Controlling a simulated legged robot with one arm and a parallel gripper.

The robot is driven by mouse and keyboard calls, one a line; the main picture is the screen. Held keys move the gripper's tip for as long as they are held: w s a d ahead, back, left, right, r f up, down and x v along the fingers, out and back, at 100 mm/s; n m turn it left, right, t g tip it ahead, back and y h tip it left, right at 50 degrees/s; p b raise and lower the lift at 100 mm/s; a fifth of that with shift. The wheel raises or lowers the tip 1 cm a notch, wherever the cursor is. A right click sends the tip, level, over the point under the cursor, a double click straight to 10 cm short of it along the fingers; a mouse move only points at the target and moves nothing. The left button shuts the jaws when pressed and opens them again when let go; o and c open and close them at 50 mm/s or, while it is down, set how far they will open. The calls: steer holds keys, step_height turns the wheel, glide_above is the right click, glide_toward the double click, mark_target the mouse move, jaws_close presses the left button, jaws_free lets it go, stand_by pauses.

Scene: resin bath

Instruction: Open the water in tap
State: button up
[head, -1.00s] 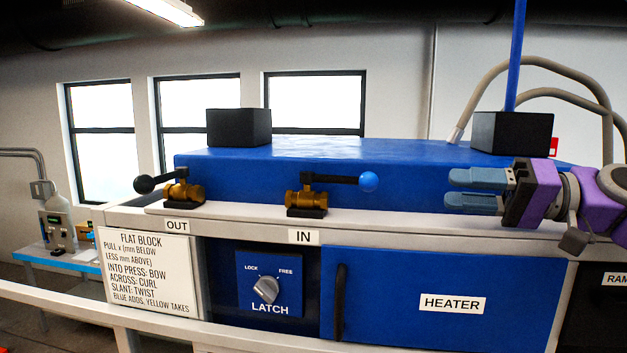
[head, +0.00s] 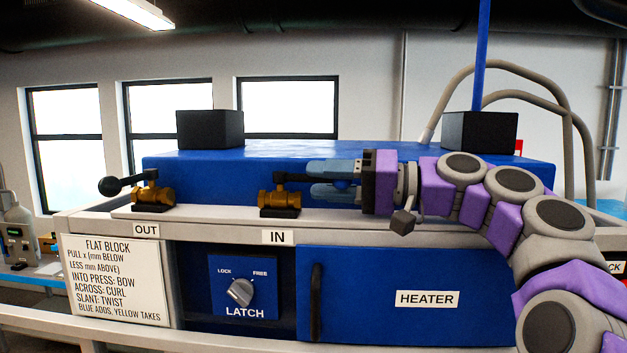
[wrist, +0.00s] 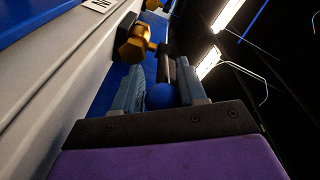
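The IN tap has a brass body (head: 280,198) on the bath's front ledge, above the IN label (head: 277,237). Its black lever (head: 290,177) points right, along the ledge. My gripper (head: 312,180) is at the lever's right end, with its blue-grey fingers pointing left at the tap. In the wrist view the blue ball (wrist: 160,96) and black lever (wrist: 165,70) lie between the two fingers. The fingers stand apart around the ball; a firm grip does not show.
The OUT tap (head: 153,195), with a black-ball lever pointing left, stands left of the IN tap. Black blocks (head: 210,129) (head: 480,132) sit on the blue bath (head: 340,150). Below are the LATCH knob (head: 240,291) and HEATER door (head: 400,325).

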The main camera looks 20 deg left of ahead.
steer(key=shift+a+r, duration=0.1)
steer(key=shift+a, duration=0.35)
steer(key=shift+d+r, duration=0.1)
steer(key=shift+d, duration=0.3)
steer(key=shift+a, duration=0.1)
steer(key=shift+c, duration=0.4)
steer(key=shift+a, duration=0.25)
steer(key=c, duration=0.3)
jaws_close()
